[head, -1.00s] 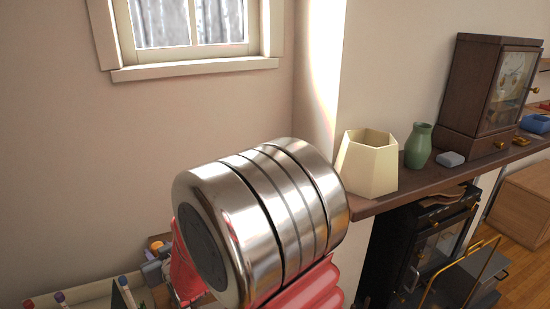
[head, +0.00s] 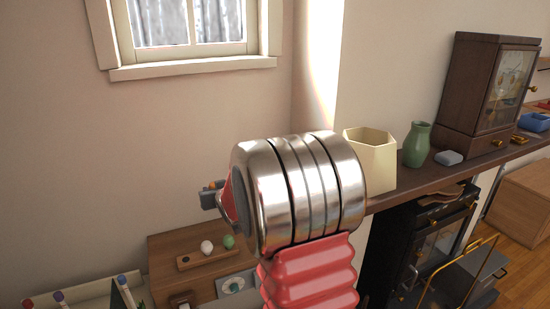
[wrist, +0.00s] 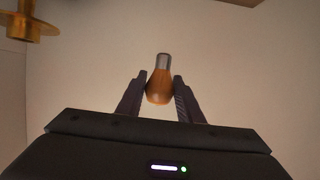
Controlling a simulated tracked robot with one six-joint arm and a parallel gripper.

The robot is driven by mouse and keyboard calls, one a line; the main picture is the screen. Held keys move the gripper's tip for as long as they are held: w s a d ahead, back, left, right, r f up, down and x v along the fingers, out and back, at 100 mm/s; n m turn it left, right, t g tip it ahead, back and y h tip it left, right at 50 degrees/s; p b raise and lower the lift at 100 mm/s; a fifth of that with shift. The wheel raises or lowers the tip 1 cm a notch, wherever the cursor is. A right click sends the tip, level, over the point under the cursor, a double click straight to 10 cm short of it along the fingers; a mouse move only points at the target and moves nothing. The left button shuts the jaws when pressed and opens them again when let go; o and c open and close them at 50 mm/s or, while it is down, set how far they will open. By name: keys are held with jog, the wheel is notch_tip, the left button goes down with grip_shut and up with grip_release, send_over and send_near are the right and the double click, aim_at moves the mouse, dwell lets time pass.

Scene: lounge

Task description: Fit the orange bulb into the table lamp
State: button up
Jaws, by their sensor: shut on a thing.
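My gripper (wrist: 160,92) is shut on the orange bulb (wrist: 159,88) in the wrist view. The bulb's silver metal cap (wrist: 162,61) points away from the gripper, toward the top of the picture. In the head view only a small part of my gripper (head: 209,197) shows, beside my large silver arm joint, which hides the rest. A brass fitting (wrist: 27,22) with a flared rim is at the top left of the wrist view, apart from the bulb. I cannot tell whether it belongs to the table lamp. A cream six-sided shade (head: 372,158) stands on the mantel.
A wooden side table (head: 165,262) below holds a small rack (head: 190,263) with a white bulb (head: 207,247) and a green bulb (head: 229,241). A green vase (head: 417,145) and a clock cabinet (head: 490,85) stand on the mantel (head: 400,186). The stove (head: 425,245) is below.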

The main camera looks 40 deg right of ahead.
jog(key=s+d+r+m+h, duration=0.1)
jog(key=s+d+r+h, duration=0.1)
jog(key=d, duration=0.9)
jog(key=s+d+r+m+g+h, duration=0.1)
jog(key=d+r, duration=0.3)
jog(key=d, duration=0.7)
jog(key=shift+s+r+m+g+h, duration=0.15)
jog(key=shift+s+m+g+h, duration=0.15)
jog(key=shift+s+m+h, duration=0.15)
jog(key=shift+f, duration=0.25)
jog(key=shift+f, duration=2.7)
jog(key=shift+f, duration=1.55)
jog(key=o, duration=1.2)
jog(key=shift+a, duration=0.1)
jog(key=shift+s+r, duration=0.1)
